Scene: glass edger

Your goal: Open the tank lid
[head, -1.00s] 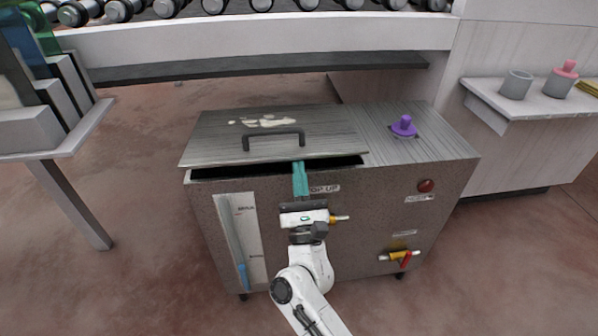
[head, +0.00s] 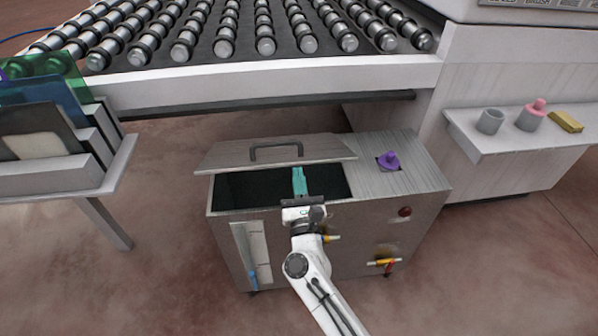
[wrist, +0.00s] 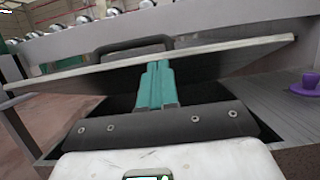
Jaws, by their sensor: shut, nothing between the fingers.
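The grey tank lid (head: 225,157) is tilted up on the tank (head: 330,225), with its front edge raised and a dark opening (head: 245,188) showing below it. Its black handle (head: 276,151) is on top. My gripper (head: 298,172) has teal fingers, shut and empty, at the opening under the lid's front edge. In the wrist view the closed fingers (wrist: 157,70) reach up to the underside of the lid (wrist: 210,60), and the handle (wrist: 133,47) stands above the edge. Whether the fingertips touch the lid is hard to tell.
A purple knobbed object (head: 389,161) sits on the tank's fixed right top. A roller conveyor (head: 250,75) is behind the tank. A glass rack (head: 60,180) stands left. A shelf (head: 520,145) at right holds a grey cup (head: 490,121), a pink-topped bottle (head: 531,115) and a yellow block (head: 566,122).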

